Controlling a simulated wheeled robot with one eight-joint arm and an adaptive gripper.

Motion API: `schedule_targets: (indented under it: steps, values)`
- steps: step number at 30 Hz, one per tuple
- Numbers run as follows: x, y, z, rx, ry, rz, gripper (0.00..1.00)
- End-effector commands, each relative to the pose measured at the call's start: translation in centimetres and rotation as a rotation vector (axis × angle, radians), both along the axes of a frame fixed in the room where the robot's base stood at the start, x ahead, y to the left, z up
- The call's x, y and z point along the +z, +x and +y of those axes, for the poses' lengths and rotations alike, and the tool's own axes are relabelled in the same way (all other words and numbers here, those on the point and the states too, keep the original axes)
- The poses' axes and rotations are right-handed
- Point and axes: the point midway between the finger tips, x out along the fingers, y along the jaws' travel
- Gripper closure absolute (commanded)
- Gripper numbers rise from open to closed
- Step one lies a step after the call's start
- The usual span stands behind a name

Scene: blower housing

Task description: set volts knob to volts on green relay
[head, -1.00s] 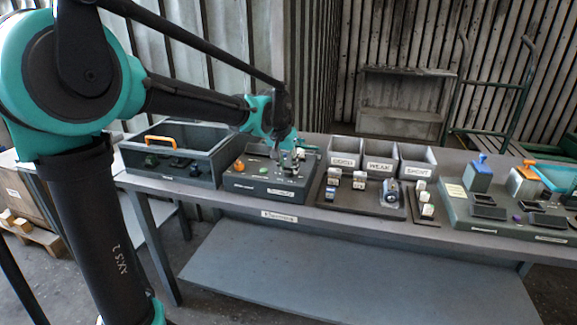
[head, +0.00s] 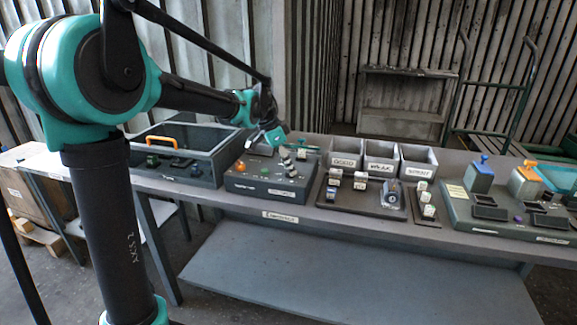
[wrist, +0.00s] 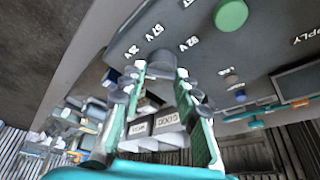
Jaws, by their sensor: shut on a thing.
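The volts knob (wrist: 158,58) is a dark round knob on the grey control panel (wrist: 215,55), with white volt marks beside it, among them 57V and 92V. My gripper (wrist: 161,72) has its two green-padded fingers on either side of the knob and is shut on it. Which mark the knob points at cannot be told.
A green button (wrist: 230,14) is close to the knob; an orange button (head: 240,168) is on the panel's left. The tray (head: 178,181) with an orange handle is to the left. Labelled bins (head: 345,160) and another fixture (head: 470,215) stand to the right.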

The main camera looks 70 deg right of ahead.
Motion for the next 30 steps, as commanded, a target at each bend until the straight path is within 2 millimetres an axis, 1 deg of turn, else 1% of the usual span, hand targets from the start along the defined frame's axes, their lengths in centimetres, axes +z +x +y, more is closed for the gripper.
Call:
schedule_targets:
  steps: [9, 22, 23, 27, 28, 30]
  values:
    - [0.0, 0.08, -0.06, -0.079, 0.0, -0.001, 0.98]
    - [0.0, 0.08, -0.05, -0.087, 0.0, -0.001, 0.98]
    - [0.0, 0.08, -0.05, -0.087, 0.0, -0.001, 0.67]
    - [0.0, 0.07, -0.05, -0.087, 0.0, -0.001, 0.5]
    - [-0.01, 0.07, -0.05, -0.087, 0.0, -0.001, 0.48]
    - [0.0, 0.06, -0.04, -0.087, 0.0, -0.001, 0.48]
